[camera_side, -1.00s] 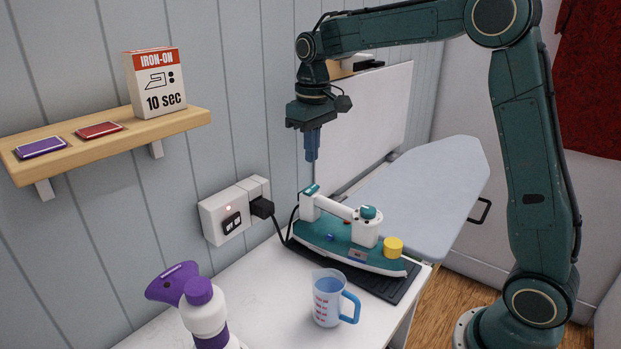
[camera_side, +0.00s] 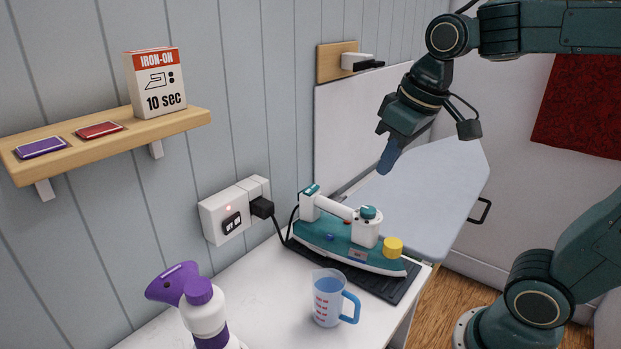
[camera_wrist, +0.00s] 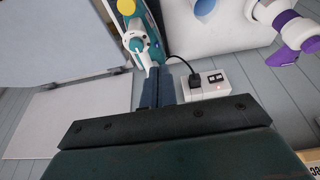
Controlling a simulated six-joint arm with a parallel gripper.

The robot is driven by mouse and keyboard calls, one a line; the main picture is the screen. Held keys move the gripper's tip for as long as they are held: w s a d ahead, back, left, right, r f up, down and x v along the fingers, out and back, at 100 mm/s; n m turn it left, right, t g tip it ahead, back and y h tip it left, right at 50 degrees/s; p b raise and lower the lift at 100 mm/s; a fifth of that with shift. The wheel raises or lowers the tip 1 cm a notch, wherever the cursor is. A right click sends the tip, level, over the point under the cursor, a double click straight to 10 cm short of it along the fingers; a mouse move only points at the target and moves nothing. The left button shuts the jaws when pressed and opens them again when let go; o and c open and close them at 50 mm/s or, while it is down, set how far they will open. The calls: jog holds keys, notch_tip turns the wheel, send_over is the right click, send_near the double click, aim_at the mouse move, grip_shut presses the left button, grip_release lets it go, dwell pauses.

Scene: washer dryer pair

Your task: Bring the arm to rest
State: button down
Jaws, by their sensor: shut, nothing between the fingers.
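My gripper (camera_side: 390,156) is shut and empty. In the side view it hangs tilted in the air above the near part of the ironing board (camera_side: 440,190), touching nothing. In the wrist view my gripper (camera_wrist: 158,85) shows as closed fingers at the centre. The teal and white iron (camera_side: 345,238) rests on a dark mat (camera_side: 398,287) on the white counter, below and left of my gripper in the side view. It also shows at the top of the wrist view (camera_wrist: 138,40).
A measuring jug (camera_side: 327,298) and a purple-and-white spray bottle (camera_side: 205,312) stand on the counter (camera_side: 262,290). A black plug sits in the wall socket (camera_side: 225,212). A shelf (camera_side: 185,120) holds an iron-on box (camera_side: 155,83). A red cloth (camera_side: 580,105) hangs at right.

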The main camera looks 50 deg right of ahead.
jog(key=s+a+f+t, duration=0.1)
jog(key=s+f, duration=0.2)
jog(key=s, duration=0.5)
jog(key=shift+s+f+t, duration=0.2)
jog(key=shift+f+t, duration=0.1)
jog(key=shift+t, duration=0.1)
